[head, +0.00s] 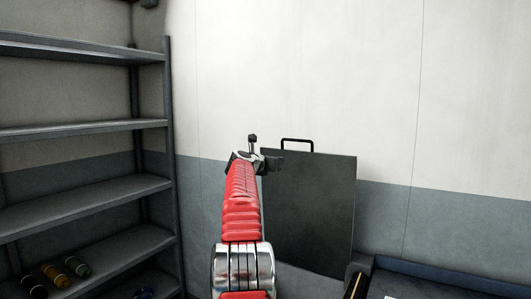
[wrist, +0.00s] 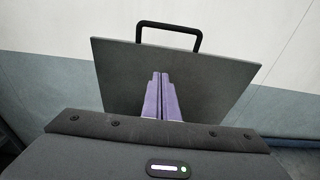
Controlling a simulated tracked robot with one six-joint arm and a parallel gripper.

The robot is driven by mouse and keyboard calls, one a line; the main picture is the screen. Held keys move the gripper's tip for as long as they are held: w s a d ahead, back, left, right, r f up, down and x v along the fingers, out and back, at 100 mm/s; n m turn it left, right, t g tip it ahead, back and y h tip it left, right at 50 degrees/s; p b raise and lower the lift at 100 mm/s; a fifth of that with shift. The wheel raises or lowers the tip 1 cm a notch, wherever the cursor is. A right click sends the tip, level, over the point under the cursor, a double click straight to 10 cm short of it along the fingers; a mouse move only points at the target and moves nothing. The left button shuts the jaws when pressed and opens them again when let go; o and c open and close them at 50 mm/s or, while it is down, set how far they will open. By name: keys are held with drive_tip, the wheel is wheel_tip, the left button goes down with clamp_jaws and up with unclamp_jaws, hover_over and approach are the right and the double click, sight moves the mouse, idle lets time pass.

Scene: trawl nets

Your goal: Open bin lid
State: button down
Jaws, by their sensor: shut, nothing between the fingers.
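A dark grey bin lid (head: 312,215) stands upright, tilted back close to the wall, with a black handle (head: 298,143) on its top edge. The lid also shows in the wrist view (wrist: 215,85), with its handle (wrist: 170,27) at the top. My gripper (wrist: 158,78) is shut and empty, its two purple fingers together and pointing at the lid's face below the handle. I cannot tell whether the fingertips touch the lid. The bin's body is not clearly in view.
A grey metal shelf unit (head: 85,130) stands at the left, with several small cylinders (head: 58,273) on a low shelf. A dark blue surface with a raised edge (head: 440,280) is at the lower right. The wall (head: 330,70) behind is bare.

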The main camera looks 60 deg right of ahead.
drive_tip(key=w+a+r, duration=0.1)
drive_tip(key=a+r, duration=0.5)
drive_tip(key=a, duration=0.4)
drive_tip(key=shift+a, duration=0.4)
drive_tip(key=c, duration=2.5)
unclamp_jaws()
